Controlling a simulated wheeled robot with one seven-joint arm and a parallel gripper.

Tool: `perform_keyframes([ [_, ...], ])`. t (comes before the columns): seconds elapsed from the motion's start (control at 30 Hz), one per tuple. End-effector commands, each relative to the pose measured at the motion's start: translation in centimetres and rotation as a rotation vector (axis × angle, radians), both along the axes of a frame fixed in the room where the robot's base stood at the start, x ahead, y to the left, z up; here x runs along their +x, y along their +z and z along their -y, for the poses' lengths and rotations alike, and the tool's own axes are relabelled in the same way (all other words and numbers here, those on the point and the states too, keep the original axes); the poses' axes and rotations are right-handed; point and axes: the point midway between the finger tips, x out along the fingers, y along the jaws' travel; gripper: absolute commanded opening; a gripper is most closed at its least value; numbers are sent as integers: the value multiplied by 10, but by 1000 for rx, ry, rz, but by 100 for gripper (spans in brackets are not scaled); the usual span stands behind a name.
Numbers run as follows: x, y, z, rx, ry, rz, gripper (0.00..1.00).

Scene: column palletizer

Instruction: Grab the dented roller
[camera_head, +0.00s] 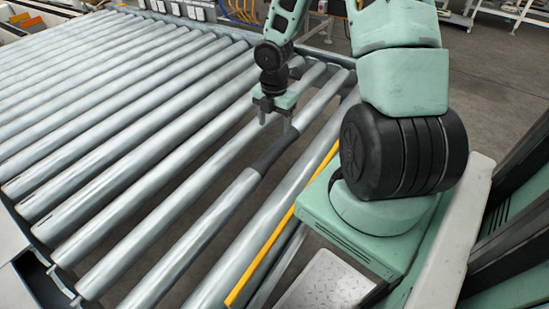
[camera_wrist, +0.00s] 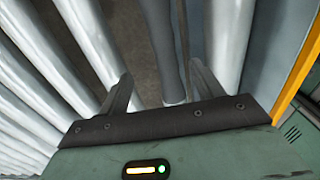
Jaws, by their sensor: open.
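One roller (camera_head: 215,218) in the conveyor bed has a dark, narrower-looking stretch partway along it, while the rollers around it are evenly silver. I take it for the dented one; the dent's shape is not clear. My gripper (camera_head: 275,124) points down over the bed, just beyond this dark stretch, with its jaws open and empty. In the wrist view the dark part of the roller (camera_wrist: 165,45) runs between my open fingers (camera_wrist: 160,72), closer to the right finger. Contact cannot be told.
Several parallel silver rollers (camera_head: 110,150) fill the bed, with narrow gaps between them. A yellow rail (camera_head: 275,240) runs along the bed's right side, close to my base. Grey floor (camera_head: 490,60) is open at the upper right, with a white table beyond.

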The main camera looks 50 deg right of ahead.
Motion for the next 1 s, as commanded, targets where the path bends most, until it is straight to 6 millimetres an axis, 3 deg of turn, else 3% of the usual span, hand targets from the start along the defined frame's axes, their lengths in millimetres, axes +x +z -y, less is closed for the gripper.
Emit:
perform_keyframes([
  [0.03, 0, -17, -1, 1, 0, -3, 66],
  [0.2, 0, -42, -1, 0, -1, -2, 66],
  [0.47, -1, -54, -1, 0, -1, 0, 66],
  [0.8, -8, -98, -8, 0, -1, -1, 66],
  [1.0, -8, -100, -8, -1, -2, 0, 66],
])
